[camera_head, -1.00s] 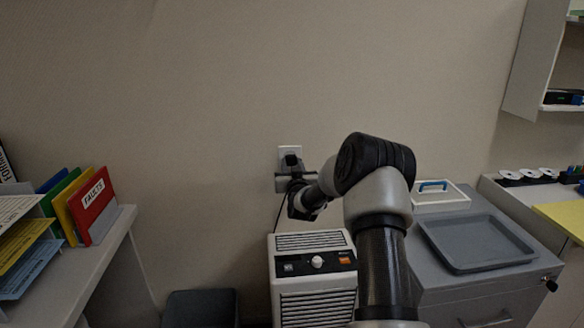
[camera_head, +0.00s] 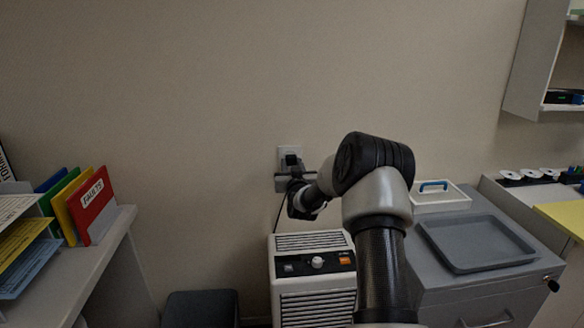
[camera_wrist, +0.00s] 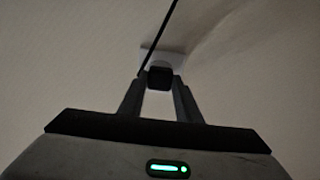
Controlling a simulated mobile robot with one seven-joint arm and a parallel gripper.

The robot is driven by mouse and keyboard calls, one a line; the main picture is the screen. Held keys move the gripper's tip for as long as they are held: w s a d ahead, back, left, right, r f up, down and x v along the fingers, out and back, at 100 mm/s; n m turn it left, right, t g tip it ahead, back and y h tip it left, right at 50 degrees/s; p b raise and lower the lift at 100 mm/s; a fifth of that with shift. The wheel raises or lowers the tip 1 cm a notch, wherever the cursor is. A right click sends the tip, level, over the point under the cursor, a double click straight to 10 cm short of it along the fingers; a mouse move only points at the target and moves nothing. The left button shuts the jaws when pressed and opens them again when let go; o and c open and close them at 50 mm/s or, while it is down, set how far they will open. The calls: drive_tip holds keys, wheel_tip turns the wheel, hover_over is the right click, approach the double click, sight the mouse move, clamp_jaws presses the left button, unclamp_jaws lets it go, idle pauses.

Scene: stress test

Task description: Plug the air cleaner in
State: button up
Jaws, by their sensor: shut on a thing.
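The wall socket (camera_head: 284,151) is a small white plate on the beige wall, above the air cleaner. The black plug (camera_head: 291,159) is in front of its face; I cannot tell whether its pins are in. My gripper (camera_head: 291,175) is at the socket, just below the plug. In the wrist view my gripper (camera_wrist: 160,80) has its two fingers shut on the black plug (camera_wrist: 160,73), with the pale socket plate (camera_wrist: 150,55) right behind it. The white air cleaner (camera_head: 312,265) stands below, with a black control panel, a knob and an orange switch. Its panel reading is too small to tell.
A dark cord (camera_wrist: 160,35) crosses the wrist view beside the plug. A grey cabinet with a tray (camera_head: 470,243) stands at the right. A shelf with coloured folders (camera_head: 92,205) is at the left, and a dark bin (camera_head: 200,308) is on the floor.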

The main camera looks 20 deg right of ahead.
drive_tip(key=shift+w+d+b, duration=0.2)
drive_tip(key=shift+w+b, duration=0.15)
drive_tip(key=shift+w, duration=0.15)
idle(0.3)
drive_tip(key=o, duration=1.1)
drive_tip(key=shift+s, duration=0.1)
drive_tip(key=p+v, duration=0.2)
drive_tip(key=v, duration=1.5)
drive_tip(key=shift+s+r, duration=0.1)
drive_tip(key=shift+s, duration=0.05)
drive_tip(key=shift+a, duration=0.1)
